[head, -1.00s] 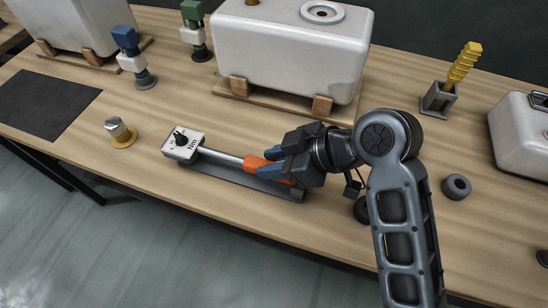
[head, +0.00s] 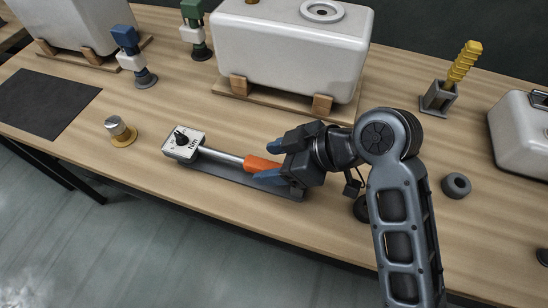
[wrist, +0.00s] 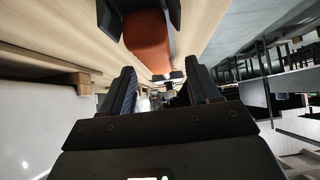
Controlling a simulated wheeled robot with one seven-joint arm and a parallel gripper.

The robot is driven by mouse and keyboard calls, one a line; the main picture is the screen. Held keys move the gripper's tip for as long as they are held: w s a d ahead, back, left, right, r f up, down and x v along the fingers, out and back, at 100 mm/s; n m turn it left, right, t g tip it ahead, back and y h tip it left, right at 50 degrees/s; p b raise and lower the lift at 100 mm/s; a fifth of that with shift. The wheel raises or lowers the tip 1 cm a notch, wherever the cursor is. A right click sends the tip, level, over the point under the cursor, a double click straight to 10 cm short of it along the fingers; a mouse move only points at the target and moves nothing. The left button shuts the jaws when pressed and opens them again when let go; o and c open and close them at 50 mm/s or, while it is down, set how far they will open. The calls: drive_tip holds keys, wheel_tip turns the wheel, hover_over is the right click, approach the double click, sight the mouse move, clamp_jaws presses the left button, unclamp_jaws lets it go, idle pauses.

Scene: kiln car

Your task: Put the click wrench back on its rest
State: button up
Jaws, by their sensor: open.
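The click wrench has a white square head with a black dial (head: 183,143), a silver shaft (head: 220,156) and an orange handle (head: 261,163). It lies along a long dark grey rest (head: 235,176) on the bench, head to the left. My gripper (head: 276,160) is open at the handle, with one blue-tipped finger on the far side and one on the near side. The gripper hides the handle's right end. In the wrist view the orange handle (wrist: 149,40) shows at the top, past the spread fingers; contact cannot be told.
A white tank (head: 290,50) on a wooden cradle stands behind the wrench. A silver knob on a brass base (head: 119,131) is to the left. A grey ring (head: 456,186) and a yellow piece in a grey holder (head: 462,65) are right. The bench's front edge is close.

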drive_tip(key=shift+r, duration=0.25)
drive_tip(key=shift+r+p, duration=3.2)
drive_tip(key=shift+r, duration=0.1)
drive_tip(key=shift+d, duration=0.1)
drive_tip(key=v, duration=0.7)
drive_tip(key=shift+d+r+b, duration=0.2)
drive_tip(key=shift+b, duration=0.2)
drive_tip(key=shift+s+f, duration=0.1)
drive_tip(key=shift+s, duration=0.1)
